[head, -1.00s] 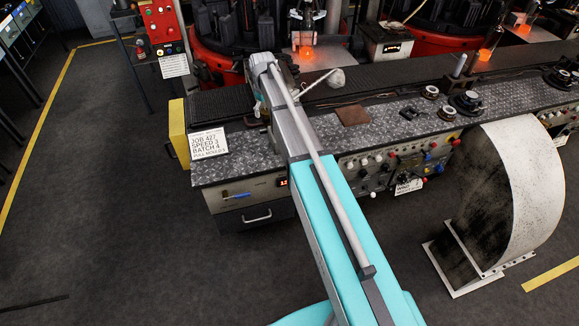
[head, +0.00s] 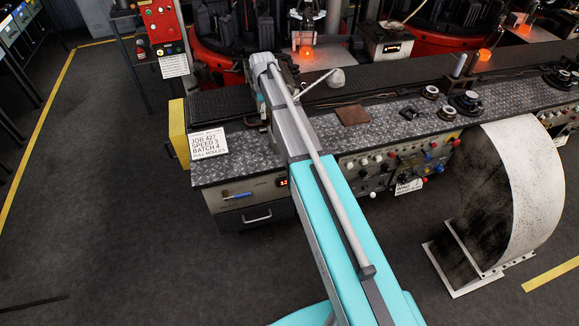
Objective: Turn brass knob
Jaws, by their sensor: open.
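My teal and grey arm reaches over the bench (head: 225,165) from the bottom of the head view. Its far end bends down near the bench's left part. My gripper (head: 260,116) shows only as a small part at the left edge of the arm, low over the bench top. The jaws are open, but the fingertips are mostly hidden by my arm. I cannot make out a brass knob for certain; my arm covers part of the bench and front panel. Several small knobs and buttons sit on the control panel (head: 385,160), right of my arm.
A sign (head: 209,143) stands at the bench's left end, beside a yellow end plate (head: 178,130). A brown plate (head: 352,115) lies right of my arm. A curved white guard (head: 515,185) stands in front at right. Red machines with glowing pieces (head: 306,52) are behind. Floor at left is clear.

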